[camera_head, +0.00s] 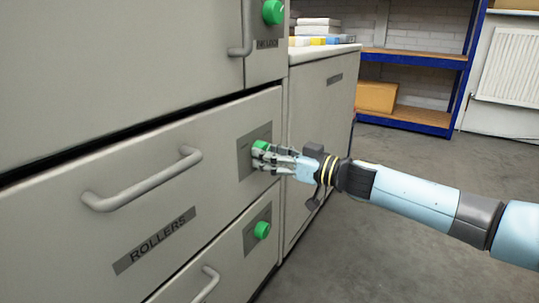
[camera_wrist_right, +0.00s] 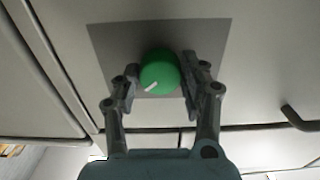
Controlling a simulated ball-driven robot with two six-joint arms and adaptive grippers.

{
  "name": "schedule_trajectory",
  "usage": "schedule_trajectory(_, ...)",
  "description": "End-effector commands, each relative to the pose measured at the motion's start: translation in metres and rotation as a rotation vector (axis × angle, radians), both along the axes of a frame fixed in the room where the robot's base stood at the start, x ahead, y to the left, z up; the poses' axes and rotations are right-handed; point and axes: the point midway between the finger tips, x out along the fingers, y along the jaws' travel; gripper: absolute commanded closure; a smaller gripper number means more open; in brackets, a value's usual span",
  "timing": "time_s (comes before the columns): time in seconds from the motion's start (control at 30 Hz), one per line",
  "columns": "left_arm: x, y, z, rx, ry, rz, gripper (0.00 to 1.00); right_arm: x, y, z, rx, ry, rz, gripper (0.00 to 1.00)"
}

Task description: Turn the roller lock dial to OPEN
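The roller lock dial (camera_head: 262,146) is a green round knob on a grey square plate, on the drawer front (camera_head: 215,135) labelled ROLLERS. In the right wrist view the dial (camera_wrist_right: 159,72) shows a white mark pointing to the lower left. My right gripper (camera_head: 264,153) reaches it from the right, with one finger on each side of the dial. In the wrist view the fingers (camera_wrist_right: 160,85) sit close against its sides and look shut on it. No readable lettering shows on the plate. The drawer looks closed. My left gripper is not in view.
The drawer's bar handle (camera_head: 143,181) sticks out left of the dial. A second green dial (camera_head: 262,230) is on the drawer below, and another (camera_head: 273,11) is above. A lower grey cabinet (camera_head: 318,120) stands beside them. The floor (camera_head: 420,150) to the right is clear.

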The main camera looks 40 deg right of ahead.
Motion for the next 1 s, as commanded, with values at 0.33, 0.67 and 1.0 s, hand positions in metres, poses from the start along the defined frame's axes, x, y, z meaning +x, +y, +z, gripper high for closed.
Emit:
schedule_trajectory(0.33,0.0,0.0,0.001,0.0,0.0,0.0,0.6,0.0,0.0,0.0,-0.012,-0.005,0.001,0.89)
schedule_trajectory(0.67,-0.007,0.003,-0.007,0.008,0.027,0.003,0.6,0.0,0.0,0.002,-0.153,-0.065,0.001,0.89)
schedule_trajectory(1.0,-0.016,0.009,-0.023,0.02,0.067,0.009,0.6,0.0,-0.001,0.002,-0.441,-0.183,0.001,0.89)
